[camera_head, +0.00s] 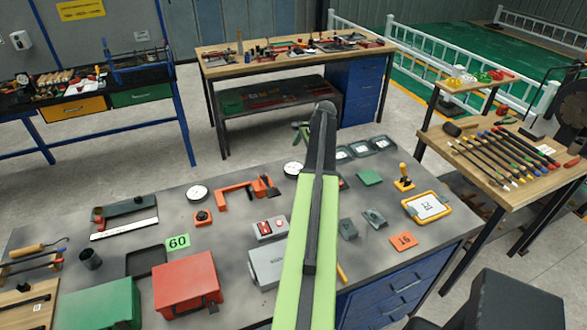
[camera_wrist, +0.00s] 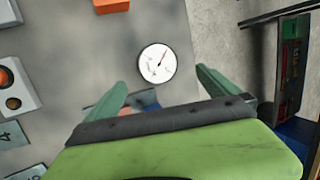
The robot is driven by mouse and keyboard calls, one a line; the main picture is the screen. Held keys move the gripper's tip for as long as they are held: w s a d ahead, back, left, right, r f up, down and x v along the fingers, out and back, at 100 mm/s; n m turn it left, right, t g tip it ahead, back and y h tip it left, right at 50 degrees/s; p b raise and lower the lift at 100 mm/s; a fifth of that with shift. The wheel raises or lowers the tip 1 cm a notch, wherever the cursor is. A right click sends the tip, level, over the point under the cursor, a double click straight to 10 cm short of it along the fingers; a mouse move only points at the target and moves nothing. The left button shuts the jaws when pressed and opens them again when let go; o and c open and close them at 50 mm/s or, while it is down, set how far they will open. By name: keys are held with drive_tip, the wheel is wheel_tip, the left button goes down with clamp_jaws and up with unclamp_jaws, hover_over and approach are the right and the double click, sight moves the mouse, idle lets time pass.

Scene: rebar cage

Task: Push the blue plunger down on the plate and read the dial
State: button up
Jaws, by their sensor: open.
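A round white dial (camera_wrist: 157,62) lies on the grey bench, just past my fingertips in the wrist view. Its needle points toward the upper right; the figures are too small to read. It also shows in the head view (camera_head: 293,168), just left of my arm. A second white dial (camera_head: 197,192) lies farther left. My gripper (camera_wrist: 163,88) is open, its two green fingers apart with nothing held. A bluish flat piece (camera_wrist: 146,99) is partly hidden behind the gripper; I cannot tell if it is the plate. I cannot make out a blue plunger.
An orange clamp-like frame (camera_head: 240,190) and a red-button box (camera_head: 270,227) stand left of my arm. A red box (camera_head: 186,283) is at the front left. Dark grey blocks, an orange card (camera_head: 403,241) and a yellow-framed tablet (camera_head: 426,206) are right.

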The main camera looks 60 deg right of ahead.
drive_tip(key=p+v, duration=0.8)
drive_tip(key=v, duration=0.1)
drive_tip(key=shift+r, duration=0.3)
drive_tip(key=shift+s, duration=0.15)
